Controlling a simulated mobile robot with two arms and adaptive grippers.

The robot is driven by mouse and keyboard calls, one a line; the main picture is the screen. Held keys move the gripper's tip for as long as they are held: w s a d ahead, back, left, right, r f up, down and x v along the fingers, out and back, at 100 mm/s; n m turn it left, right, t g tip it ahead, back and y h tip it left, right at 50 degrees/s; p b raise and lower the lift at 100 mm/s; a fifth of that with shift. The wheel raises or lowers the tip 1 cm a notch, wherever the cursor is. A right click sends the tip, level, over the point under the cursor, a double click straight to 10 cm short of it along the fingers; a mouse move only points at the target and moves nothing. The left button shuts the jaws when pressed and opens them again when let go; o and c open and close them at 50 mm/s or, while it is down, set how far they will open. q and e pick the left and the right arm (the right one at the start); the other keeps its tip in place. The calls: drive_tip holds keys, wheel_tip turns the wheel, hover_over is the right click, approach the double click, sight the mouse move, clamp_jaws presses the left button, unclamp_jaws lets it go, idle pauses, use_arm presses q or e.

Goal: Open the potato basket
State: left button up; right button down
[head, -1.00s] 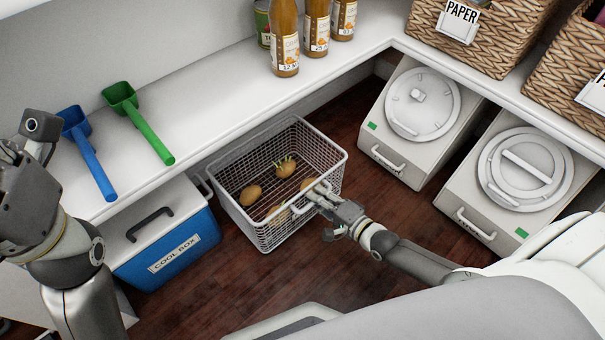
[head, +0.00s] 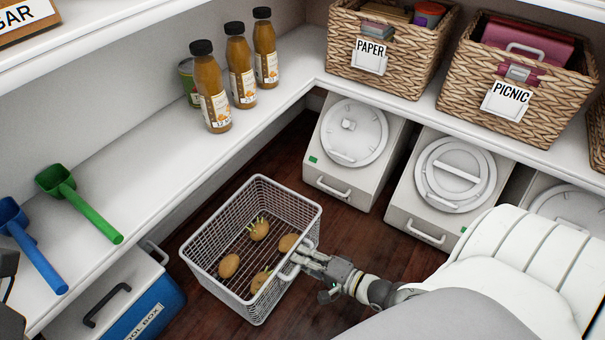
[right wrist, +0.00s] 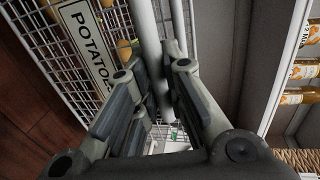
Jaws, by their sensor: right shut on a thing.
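The potato basket (head: 232,291) is a white wire basket standing out from under the left shelf, its open top showing several potatoes (head: 259,229) inside. My right gripper (head: 301,260) is at the basket's front, shut on its white handle (head: 292,273). In the right wrist view the fingers (right wrist: 158,95) close around the pale handle bar (right wrist: 150,40), beside the POTATOES label (right wrist: 86,45). Of my left gripper, only dark parts (head: 8,300) show at the left picture edge; its fingers cannot be made out.
A blue cool box (head: 150,310) stands left of the basket. White bins (head: 335,185) with round lids line the far side. Bottles (head: 212,95) and blue and green scoops (head: 85,210) stand or lie on the shelf (head: 130,180) above. Dark floor (head: 345,235) is clear between basket and bins.

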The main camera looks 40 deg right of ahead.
drive_tip(key=c, duration=1.5)
unclamp_jaws()
drive_tip(key=v, duration=1.2)
